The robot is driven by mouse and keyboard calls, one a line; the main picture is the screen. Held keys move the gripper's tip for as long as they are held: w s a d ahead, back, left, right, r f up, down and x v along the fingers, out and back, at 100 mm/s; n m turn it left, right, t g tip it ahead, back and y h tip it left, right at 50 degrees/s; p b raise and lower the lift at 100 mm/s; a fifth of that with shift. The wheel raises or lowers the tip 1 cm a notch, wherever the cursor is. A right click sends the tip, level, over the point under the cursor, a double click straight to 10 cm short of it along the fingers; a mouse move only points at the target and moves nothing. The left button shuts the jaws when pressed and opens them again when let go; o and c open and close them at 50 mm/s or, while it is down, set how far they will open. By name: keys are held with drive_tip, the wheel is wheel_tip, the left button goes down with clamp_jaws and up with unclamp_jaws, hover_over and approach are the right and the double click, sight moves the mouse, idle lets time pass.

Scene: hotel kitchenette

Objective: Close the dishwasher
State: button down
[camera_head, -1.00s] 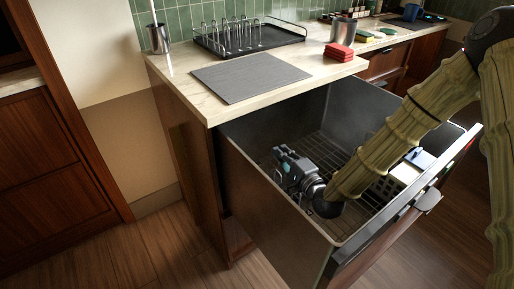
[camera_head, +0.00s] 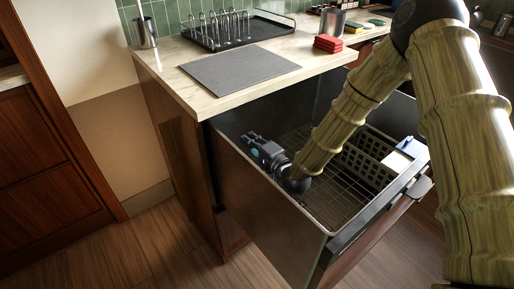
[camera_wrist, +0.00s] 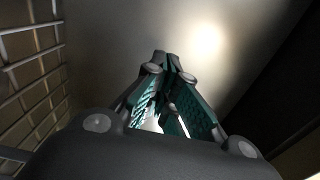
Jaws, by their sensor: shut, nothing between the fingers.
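I cannot tell whether the tips touch that wall. The drawer's handle (camera_head: 419,187) shows at the front right.
A counter (camera_head: 222,98) overhangs the drawer's back, bearing a grey mat (camera_head: 238,78), a dish rack (camera_head: 238,30), red sponges (camera_head: 328,43) and metal cups. A utensil basket (camera_head: 365,163) sits inside the drawer. Wooden floor (camera_head: 150,240) is clear at the left.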

sight(238, 129)
drive_tip(key=shift+x, duration=2.1)
